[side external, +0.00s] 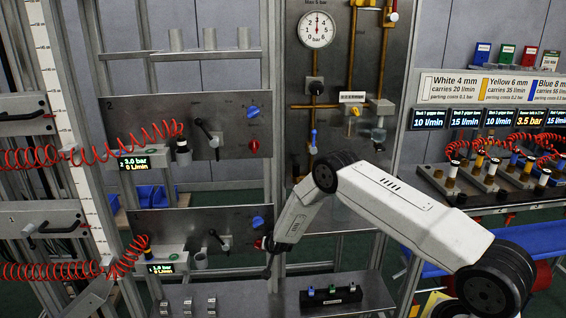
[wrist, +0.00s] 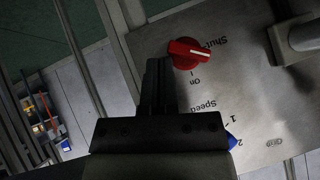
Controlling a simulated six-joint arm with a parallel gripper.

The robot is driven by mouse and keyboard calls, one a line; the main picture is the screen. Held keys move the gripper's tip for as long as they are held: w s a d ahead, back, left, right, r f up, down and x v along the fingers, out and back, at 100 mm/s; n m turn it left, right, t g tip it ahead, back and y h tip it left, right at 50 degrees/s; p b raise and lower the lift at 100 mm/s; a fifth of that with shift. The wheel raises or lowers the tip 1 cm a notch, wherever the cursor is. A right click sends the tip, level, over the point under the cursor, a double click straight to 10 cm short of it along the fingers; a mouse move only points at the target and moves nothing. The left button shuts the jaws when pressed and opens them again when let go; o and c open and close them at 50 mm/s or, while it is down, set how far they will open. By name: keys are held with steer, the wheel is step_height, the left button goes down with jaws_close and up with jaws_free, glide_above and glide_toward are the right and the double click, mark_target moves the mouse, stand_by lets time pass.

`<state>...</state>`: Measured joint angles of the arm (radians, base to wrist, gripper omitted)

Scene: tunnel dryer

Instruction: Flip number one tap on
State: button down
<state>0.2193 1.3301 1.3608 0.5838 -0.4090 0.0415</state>
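The number one tap is a red knob (wrist: 188,53) on the lower grey panel (wrist: 230,90). Its pale pointer tip points toward the upside-down "Shut" mark, with "On" below it in the wrist view. My gripper (wrist: 160,62) has its dark fingers together, with nothing seen between them. The fingertips lie just left of the red knob in the wrist view; I cannot tell whether they touch it. In the side view my gripper (side external: 268,272) hangs in front of the right end of the lower panel (side external: 185,228), partly hiding the red knob.
A blue speed knob (wrist: 232,141) sits near the red one; it also shows in the side view (side external: 257,222). A black-handled lever (side external: 220,240) is to its left. Below is a shelf (side external: 240,297) with small blocks and a black holder (side external: 331,299).

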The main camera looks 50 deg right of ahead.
steer(key=shift+f, duration=0.2)
steer(key=shift+s+d+f, duration=0.15)
steer(key=shift+f, duration=0.35)
stand_by(1.4)
steer(key=v, duration=0.7)
steer(key=shift+s+r, duration=0.2)
steer(key=shift+r, duration=0.05)
stand_by(0.5)
